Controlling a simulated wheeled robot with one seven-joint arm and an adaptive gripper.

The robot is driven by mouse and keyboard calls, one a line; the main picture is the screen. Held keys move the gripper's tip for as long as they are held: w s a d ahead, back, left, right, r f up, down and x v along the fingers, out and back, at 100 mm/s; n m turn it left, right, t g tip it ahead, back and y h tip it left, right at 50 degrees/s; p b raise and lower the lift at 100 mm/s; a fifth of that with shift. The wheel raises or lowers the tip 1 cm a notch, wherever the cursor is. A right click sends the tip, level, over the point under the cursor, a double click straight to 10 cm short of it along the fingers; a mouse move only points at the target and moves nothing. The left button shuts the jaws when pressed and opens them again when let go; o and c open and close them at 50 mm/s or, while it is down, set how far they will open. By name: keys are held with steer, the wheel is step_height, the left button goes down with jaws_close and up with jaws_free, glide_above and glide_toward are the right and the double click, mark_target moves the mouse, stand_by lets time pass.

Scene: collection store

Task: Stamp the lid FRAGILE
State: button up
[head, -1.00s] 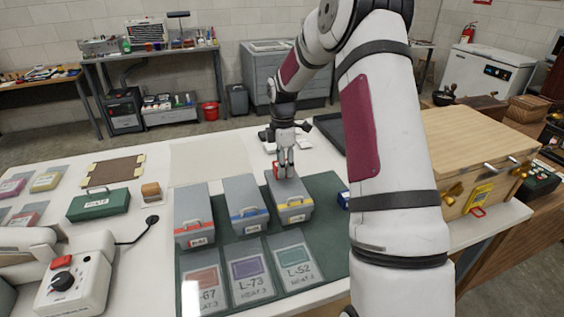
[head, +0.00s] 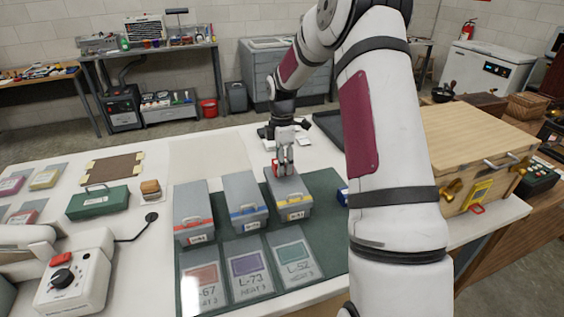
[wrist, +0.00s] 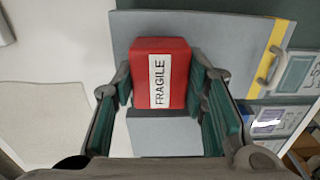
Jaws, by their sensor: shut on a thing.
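My gripper (head: 284,170) is shut on a red block stamp (wrist: 178,88) with a white FRAGILE label on its upward face. The green-padded fingers hold it from both sides in the wrist view. The stamp also shows as a bit of red (head: 276,166) in the head view. It is at the far part of the lid of the grey box with the yellow stripe (head: 291,196). That lid (wrist: 215,35) lies below the stamp in the wrist view. I cannot tell whether the stamp touches it. The stamp's underside is hidden, and no print shows on the visible lid.
Grey boxes with a blue stripe (head: 244,195) and a red stripe (head: 193,208) stand to the left on the green mat (head: 325,190). Labelled cards (head: 246,268) lie in front. A wooden chest (head: 470,140) stands right. A pale sheet (head: 208,155) lies left of my gripper.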

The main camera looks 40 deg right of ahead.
steer(key=shift+f, duration=0.45)
stand_by(1.2)
steer(key=shift+r+p, duration=0.95)
steer(key=shift+r, duration=2.65)
